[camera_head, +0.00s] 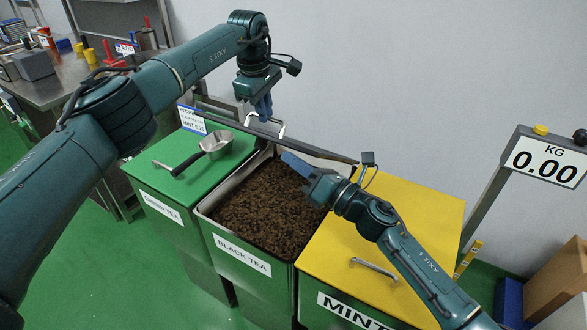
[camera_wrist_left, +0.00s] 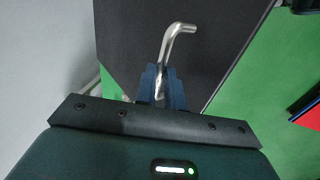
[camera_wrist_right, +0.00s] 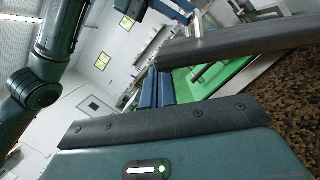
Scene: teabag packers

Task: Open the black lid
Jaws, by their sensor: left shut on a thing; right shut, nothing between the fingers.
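The black lid (camera_head: 275,138) is raised off the BLACK TEA bin (camera_head: 240,262) and shows nearly edge-on at its back; the dark tea (camera_head: 262,205) inside is exposed. My left gripper (camera_head: 264,108) is behind the lid, shut on its bent metal handle (camera_wrist_left: 180,32). The dark lid panel (camera_wrist_left: 155,75) fills much of the left wrist view. My right gripper (camera_head: 290,160) is shut and empty, above the tea at the right, close to the lid's front side. In the right wrist view the lid's edge (camera_wrist_right: 245,38) passes near its fingers (camera_wrist_right: 163,88); contact cannot be told.
A metal scoop (camera_head: 216,144) lies on the green lid (camera_head: 170,160) at the left. The yellow MINT lid (camera_head: 415,205) with its handle (camera_head: 374,268) is shut, under my right arm. A scale display (camera_head: 547,160) stands at the right. The wall is close behind.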

